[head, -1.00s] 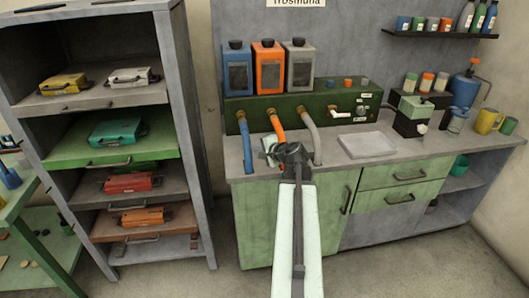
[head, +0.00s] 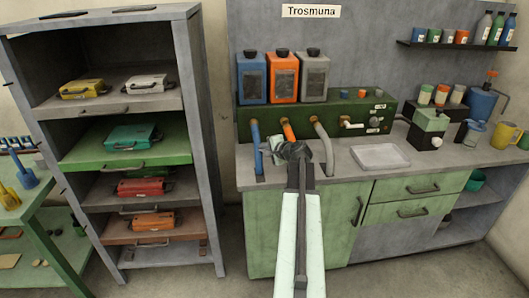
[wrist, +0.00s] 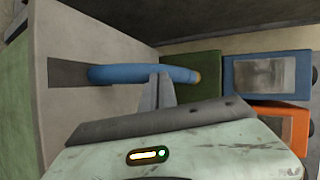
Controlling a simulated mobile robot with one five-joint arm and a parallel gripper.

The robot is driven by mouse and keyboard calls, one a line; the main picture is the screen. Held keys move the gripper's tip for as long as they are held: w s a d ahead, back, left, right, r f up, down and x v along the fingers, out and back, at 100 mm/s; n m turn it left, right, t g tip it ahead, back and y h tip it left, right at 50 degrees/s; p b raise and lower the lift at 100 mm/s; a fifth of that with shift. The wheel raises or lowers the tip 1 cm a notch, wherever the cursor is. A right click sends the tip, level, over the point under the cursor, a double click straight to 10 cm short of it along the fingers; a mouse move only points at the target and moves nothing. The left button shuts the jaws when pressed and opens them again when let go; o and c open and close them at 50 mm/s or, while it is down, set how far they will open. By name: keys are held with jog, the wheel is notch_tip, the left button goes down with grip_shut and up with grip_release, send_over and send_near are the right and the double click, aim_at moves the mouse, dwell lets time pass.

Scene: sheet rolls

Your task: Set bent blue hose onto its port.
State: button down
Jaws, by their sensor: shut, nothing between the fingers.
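The bent blue hose (head: 257,150) rises from the counter at the left of three hoses. Its upper end is at the front of the green box, below the blue canister. In the wrist view the blue hose (wrist: 125,74) runs from a dark slot to a small brass-coloured port (wrist: 198,77). Its end appears to meet the port, but I cannot tell whether it is seated. My gripper (head: 283,150) is just right of the blue hose, in front of the orange one. In the wrist view my gripper's fingers (wrist: 161,80) are shut and empty, overlapping the hose; contact is unclear.
An orange hose (head: 288,130) and a grey hose (head: 326,148) stand close on the right. The green box (head: 350,112) carries blue, orange and grey canisters. A pale tray (head: 380,157) lies right on the counter. A grey shelf rack (head: 205,150) stands at the left.

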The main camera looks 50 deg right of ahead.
jog(key=shift+d, duration=0.1)
jog(key=f+p+v, duration=0.1)
jog(key=p+v, duration=0.3)
jog(key=v, duration=1)
jog(key=shift+s+p, duration=0.2)
jog(key=shift+p, duration=0.1)
